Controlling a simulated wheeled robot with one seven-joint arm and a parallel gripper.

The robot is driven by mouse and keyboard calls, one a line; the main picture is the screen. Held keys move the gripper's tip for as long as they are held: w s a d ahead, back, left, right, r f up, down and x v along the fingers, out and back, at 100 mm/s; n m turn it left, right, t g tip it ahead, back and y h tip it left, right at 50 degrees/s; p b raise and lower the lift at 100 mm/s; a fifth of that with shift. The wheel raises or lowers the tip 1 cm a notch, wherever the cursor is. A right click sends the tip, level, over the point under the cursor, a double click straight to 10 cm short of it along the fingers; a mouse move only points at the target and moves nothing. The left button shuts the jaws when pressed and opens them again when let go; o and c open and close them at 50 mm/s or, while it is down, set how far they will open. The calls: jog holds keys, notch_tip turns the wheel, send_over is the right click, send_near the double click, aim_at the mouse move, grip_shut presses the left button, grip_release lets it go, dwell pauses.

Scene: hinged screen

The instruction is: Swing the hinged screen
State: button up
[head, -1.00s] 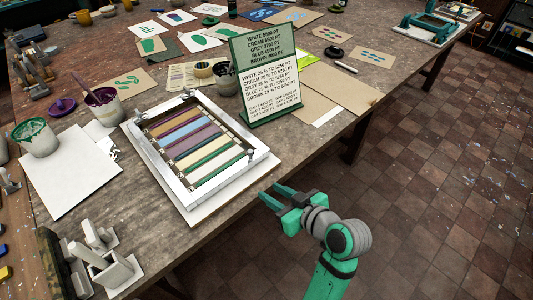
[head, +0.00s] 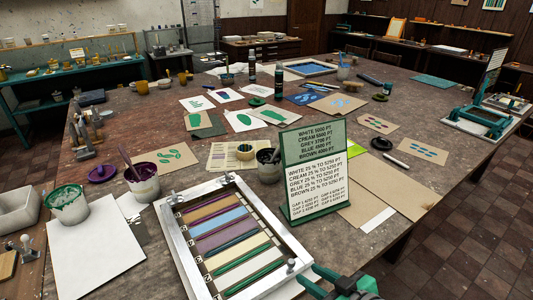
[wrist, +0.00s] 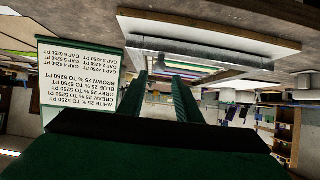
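A silver-framed screen (head: 178,245) lies flat on the near part of the table, with coloured stripes inside it and knobs at its corners.
Paint pots (head: 145,182), a white sheet (head: 92,258) and printed cards (head: 375,123) lie around the table. Open tiled floor (head: 455,225) lies along the table's right side.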

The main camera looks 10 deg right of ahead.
aim_at(294, 265)
jog(key=x, duration=0.8)
jog(key=shift+s+r, duration=0.15)
jog(key=c, duration=0.6)
jog(key=shift+w+a+r, duration=0.1)
jog(key=shift+w+r, duration=0.15)
jog(key=shift+r, duration=0.7)
jog(key=shift+w+r, duration=0.2)
jog(key=shift+r, duration=0.75)
jog(key=shift+w+a+r, duration=0.1)
jog(key=shift+w+r, duration=0.15)
jog(key=shift+r, duration=0.7)
jog(key=shift+w+r, duration=0.15)
jog(key=shift+r, duration=0.45)
grip_shut()
notch_tip(294, 265, up, 7)
jog(key=w, duration=0.1)
jog(key=shift+w+a, duration=0.35)
jog(key=shift+a, duration=0.05)
